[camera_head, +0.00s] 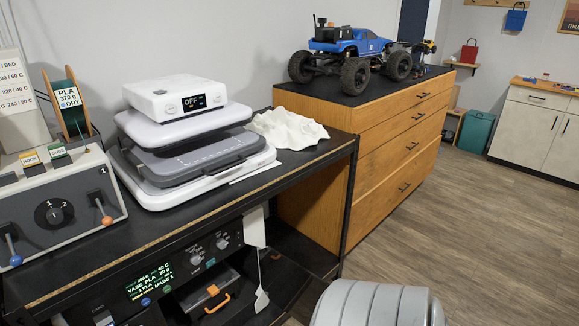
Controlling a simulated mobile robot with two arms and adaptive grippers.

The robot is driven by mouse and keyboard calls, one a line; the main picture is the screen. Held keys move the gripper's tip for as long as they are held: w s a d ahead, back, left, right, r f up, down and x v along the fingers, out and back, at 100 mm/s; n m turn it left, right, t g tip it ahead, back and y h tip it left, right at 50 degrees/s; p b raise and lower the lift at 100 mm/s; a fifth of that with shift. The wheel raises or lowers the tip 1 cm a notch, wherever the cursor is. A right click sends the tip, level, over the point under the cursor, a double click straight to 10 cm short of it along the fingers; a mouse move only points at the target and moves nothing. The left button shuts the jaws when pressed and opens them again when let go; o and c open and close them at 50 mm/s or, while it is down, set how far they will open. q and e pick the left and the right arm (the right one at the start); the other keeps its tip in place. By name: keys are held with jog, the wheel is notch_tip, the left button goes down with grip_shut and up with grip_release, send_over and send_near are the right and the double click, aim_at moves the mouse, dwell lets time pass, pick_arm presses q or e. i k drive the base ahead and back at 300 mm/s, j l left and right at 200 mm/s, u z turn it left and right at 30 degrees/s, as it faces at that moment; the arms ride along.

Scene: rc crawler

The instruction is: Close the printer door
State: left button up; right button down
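A dark machine that looks like the printer stands under the workbench, with a lit display (150,282) and knobs on its front panel (205,250). Below the panel is a dark, partly visible opening. A dark part with an orange handle (217,299) sits low there; I cannot tell whether it is the printer door or a drawer. A white narrow piece (256,228) hangs at the printer's right side, with a thin strip reaching down to another white piece. The lower front is cut off by the picture edge. Neither of my grippers is in view.
The black workbench (225,180) carries a white machine marked OFF (180,100), a grey control box (60,205) and a crumpled white cloth (287,128). A blue crawler truck (350,50) stands on the wooden drawer cabinet (370,150). Open wooden floor (480,220) lies to the right.

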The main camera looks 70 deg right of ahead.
aim_at(296, 290)
jog(key=l, duration=0.45)
jog(key=k+l+u, duration=0.1)
jog(key=l, duration=0.3)
jog(key=k+l, duration=0.1)
jog(key=l, duration=0.35)
jog(key=k+l+u, duration=0.1)
jog(key=l, duration=0.35)
jog(key=k+l, duration=0.1)
jog(key=l, duration=0.3)
jog(key=k+l+u, duration=0.1)
jog(key=l, duration=0.35)
jog(key=k+l, duration=0.1)
jog(key=l, duration=0.35)
jog(key=k+l, duration=0.15)
jog(key=l, duration=0.3)
jog(key=k+l, duration=0.1)
jog(key=l, duration=0.3)
